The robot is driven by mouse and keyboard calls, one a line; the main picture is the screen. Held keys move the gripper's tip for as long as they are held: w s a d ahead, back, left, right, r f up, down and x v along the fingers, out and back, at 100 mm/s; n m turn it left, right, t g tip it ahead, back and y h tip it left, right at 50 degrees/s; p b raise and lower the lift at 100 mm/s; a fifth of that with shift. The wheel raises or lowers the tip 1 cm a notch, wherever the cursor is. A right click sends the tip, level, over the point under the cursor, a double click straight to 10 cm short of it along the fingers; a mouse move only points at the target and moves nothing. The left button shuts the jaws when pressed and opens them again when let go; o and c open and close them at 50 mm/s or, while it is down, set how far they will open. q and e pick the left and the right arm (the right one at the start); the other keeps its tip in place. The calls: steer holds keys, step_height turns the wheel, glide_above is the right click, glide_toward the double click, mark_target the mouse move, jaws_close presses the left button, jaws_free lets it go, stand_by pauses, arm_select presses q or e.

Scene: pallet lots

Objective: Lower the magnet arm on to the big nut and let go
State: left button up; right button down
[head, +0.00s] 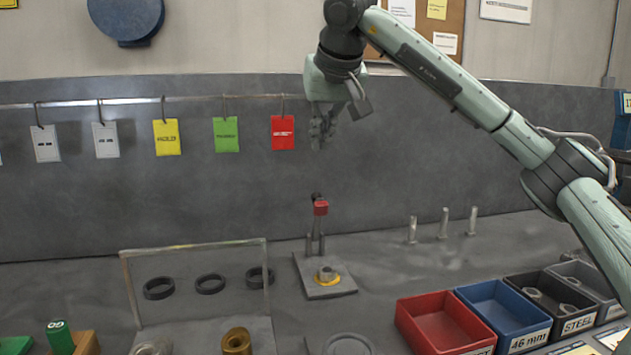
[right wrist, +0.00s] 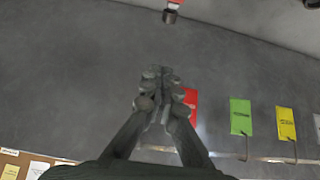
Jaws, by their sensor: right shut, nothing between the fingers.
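The magnet arm (head: 320,208) has a red block near its top and a dark knob above it. It stands raised on grey posts at the back of a square grey plate (head: 312,265). A big nut (head: 327,274) with a yellow ring around its foot sits on that plate, apart from the red block. My right gripper (head: 320,140) is shut and empty, high above the magnet arm, in front of the grey wall. In the right wrist view its fingers (right wrist: 160,80) are together, and a small red and dark part (right wrist: 171,12), seemingly the magnet arm, shows at the top edge. My left gripper is out of view.
Cards hang on a rail (head: 190,99); the red card (head: 283,133) is close beside my right gripper in the picture. A clear-looking frame (head: 195,246) with black rings stands left of the plate. Red (head: 440,325) and blue (head: 503,313) bins stand right, metal pegs (head: 443,223) behind.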

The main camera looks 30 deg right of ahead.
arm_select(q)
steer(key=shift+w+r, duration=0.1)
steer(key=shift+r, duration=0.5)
arm_select(e)
glide_above(317, 219)
steer(key=w, duration=0.2)
steer(key=shift+s+d+f, duration=0.15)
steer(key=shift+d+f, duration=0.05)
steer(key=shift+f, duration=2.1)
steer(key=shift+s+d+f, duration=0.1)
steer(key=shift+d+f, duration=0.05)
steer(key=shift+f, duration=2.1)
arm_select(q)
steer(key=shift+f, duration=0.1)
arm_select(e)
steer(key=shift+d+f, duration=0.1)
